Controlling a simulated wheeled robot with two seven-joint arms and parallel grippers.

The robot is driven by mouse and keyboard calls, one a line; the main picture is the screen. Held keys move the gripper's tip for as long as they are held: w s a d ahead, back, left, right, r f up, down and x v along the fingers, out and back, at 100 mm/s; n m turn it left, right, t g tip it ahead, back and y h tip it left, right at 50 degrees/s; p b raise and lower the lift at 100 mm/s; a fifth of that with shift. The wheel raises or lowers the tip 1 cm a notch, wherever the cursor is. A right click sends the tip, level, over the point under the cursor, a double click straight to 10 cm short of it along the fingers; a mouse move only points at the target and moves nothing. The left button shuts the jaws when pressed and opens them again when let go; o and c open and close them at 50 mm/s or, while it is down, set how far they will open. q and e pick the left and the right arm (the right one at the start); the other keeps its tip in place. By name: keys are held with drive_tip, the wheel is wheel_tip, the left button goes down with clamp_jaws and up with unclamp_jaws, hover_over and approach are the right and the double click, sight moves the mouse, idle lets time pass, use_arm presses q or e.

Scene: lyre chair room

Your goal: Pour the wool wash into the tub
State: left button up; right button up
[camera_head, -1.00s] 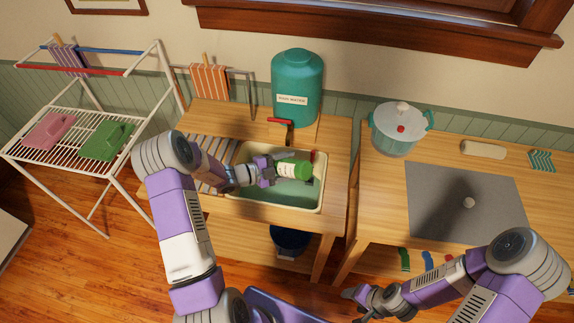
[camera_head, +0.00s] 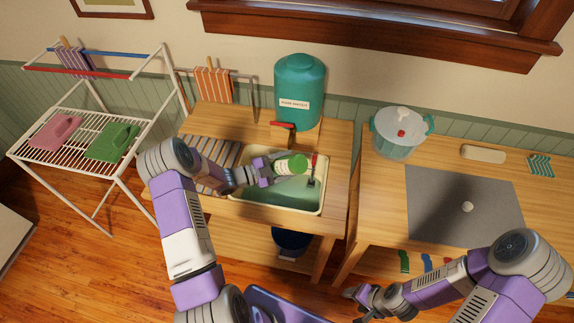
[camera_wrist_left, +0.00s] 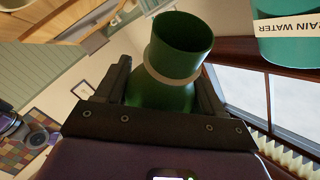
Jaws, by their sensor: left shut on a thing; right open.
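My left gripper (camera_head: 268,170) is shut on the green wool wash bottle (camera_head: 291,165) and holds it above the cream tub (camera_head: 272,209). The bottle is tilted over, with a pale label partly in sight. In the left wrist view the green bottle (camera_wrist_left: 180,45) sits between both fingers (camera_wrist_left: 165,88); its mouth is open with a pale ring below it. No stream of liquid shows. The tub holds a greenish content. My right gripper (camera_head: 357,303) is open and empty, low in front of the right-hand table.
A teal rain water tank (camera_head: 299,85) with a red tap stands behind the tub. A lidded pot (camera_head: 400,135) and a grey board (camera_head: 462,205) are on the right table. A drying rack (camera_head: 85,135) stands left.

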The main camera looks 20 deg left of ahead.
idle(0.4)
use_arm(q)
drive_tip(key=shift+d+f+m+g+p, duration=0.15)
drive_tip(key=shift+d+m+g+p, duration=0.15)
drive_tip(key=shift+m+p, duration=0.25)
drive_tip(key=shift+s+d+f+y, duration=0.1)
drive_tip(key=shift+d+f+y, duration=0.05)
drive_tip(key=shift+y, duration=0.15)
drive_tip(key=shift+f+m, duration=0.2)
drive_tip(key=shift+m, duration=0.05)
drive_tip(key=shift+d+f+m+g+y+p, duration=0.35)
drive_tip(key=shift+f+m+g+y+p, duration=0.05)
drive_tip(key=shift+m+y+p, duration=0.2)
drive_tip(key=shift+d+f+m+y, duration=0.15)
drive_tip(key=shift+f+m+y, duration=0.15)
drive_tip(key=shift+f+m, duration=0.1)
